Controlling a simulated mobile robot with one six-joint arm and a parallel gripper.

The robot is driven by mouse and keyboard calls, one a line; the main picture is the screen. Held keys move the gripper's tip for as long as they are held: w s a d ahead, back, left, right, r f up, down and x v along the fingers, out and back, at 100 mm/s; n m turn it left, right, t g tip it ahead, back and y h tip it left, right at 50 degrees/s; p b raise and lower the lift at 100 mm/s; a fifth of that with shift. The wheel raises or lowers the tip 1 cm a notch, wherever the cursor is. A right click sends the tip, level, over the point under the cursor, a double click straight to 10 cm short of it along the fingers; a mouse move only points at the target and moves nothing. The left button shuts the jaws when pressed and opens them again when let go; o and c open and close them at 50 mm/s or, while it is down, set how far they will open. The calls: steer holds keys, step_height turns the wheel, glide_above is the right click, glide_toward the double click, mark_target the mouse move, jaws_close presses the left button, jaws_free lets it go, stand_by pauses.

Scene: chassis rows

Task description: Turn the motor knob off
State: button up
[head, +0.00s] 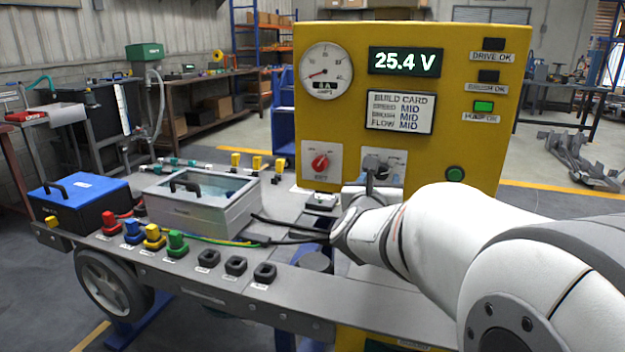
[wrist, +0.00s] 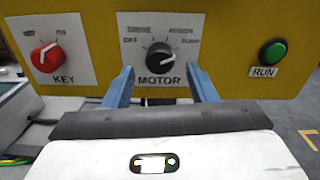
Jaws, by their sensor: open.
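The black motor knob (wrist: 159,57) sits on a white plate marked MOTOR on the yellow panel. Labels for OFF, DRIVE and others arc around it. Its pointer seems turned right, towards the label at the right end, away from OFF at the left; the exact position is hard to read. My gripper (wrist: 161,69) is open, with one blue finger on each side of the knob, below its centre. I cannot tell whether the fingers touch it. In the head view my gripper (head: 374,178) is in front of the motor plate (head: 398,160) and hides part of it.
The red KEY knob (wrist: 48,57) is left of the motor plate, and the green RUN button (wrist: 272,52) is right. The PUMP OK lamp (head: 484,106) is lit green; the lamps above are dark. The display (head: 405,62) reads 25.4 V. A clear-lidded box (head: 200,205) stands on the cart.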

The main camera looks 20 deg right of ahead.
mark_target(382, 172)
steer(key=shift+x, duration=1.3)
